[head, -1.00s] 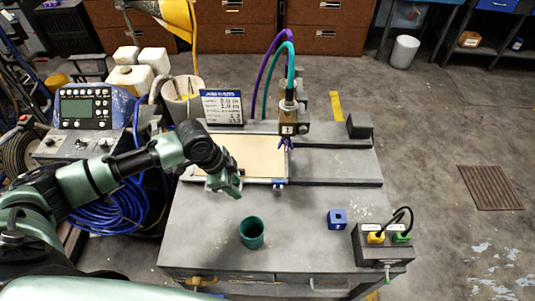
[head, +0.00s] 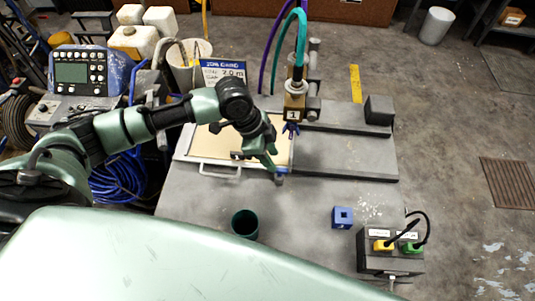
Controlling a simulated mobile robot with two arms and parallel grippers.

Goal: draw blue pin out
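The blue pin (head: 280,176) sits at the front right corner of the tan board (head: 215,155), on the grey bench; only a small part shows. My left gripper (head: 272,166) reaches over the board from the left, and its fingertips are right beside the pin. I cannot tell whether they touch it or how far apart the fingers are. A dark blue star-shaped knob (head: 291,128) sits under the tool head (head: 294,105) behind the gripper. My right gripper is not in view.
A blue block with a hole (head: 342,217) and a dark green cup (head: 244,224) stand on the front of the bench (head: 185,225). A grey box with yellow and green plugs (head: 388,252) is at front right. A sign (head: 223,71) stands behind the board.

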